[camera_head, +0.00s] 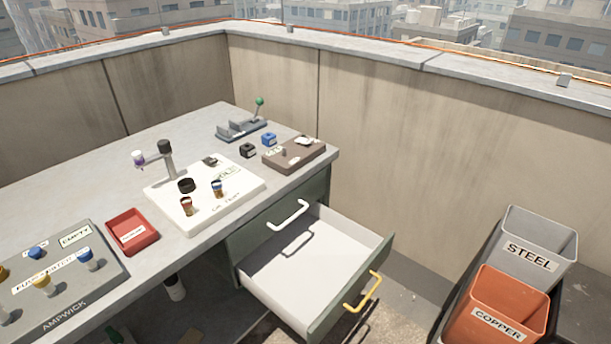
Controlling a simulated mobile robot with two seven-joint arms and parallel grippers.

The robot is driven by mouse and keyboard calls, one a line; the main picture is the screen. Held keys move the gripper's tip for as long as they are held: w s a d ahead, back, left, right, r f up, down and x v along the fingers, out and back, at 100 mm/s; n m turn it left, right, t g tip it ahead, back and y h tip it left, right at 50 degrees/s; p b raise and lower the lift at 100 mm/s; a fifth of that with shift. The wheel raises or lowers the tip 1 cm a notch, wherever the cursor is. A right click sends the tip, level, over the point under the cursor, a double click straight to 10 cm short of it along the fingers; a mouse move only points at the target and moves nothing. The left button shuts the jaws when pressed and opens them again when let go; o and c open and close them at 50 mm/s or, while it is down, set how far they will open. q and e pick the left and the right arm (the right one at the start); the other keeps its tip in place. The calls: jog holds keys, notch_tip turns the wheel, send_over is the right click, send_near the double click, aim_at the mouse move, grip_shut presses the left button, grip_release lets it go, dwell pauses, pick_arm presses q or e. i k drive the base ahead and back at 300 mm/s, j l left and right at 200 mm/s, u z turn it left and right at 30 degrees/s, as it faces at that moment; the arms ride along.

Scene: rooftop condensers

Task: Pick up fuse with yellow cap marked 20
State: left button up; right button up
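A fuse with a yellow cap (42,282) stands on the grey fuse board (108,262) at the lower left of the head view. Any number on its cap is too small to read. Another capped fuse, yellow-orange (3,272), is partly cut off at the left edge. Two blue-capped fuses (85,255) (35,253) stand on the same board. Neither of my grippers shows in the view.
A red tray (153,243) and a white board (240,203) with red- and blue-capped fuses and a post are on the bench. A drawer (265,278) stands open at the front. Grey STEEL (558,243) and orange COPPER (538,307) bins stand right.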

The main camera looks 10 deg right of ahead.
aim_at(41, 280)
jog(key=u, duration=1.25)
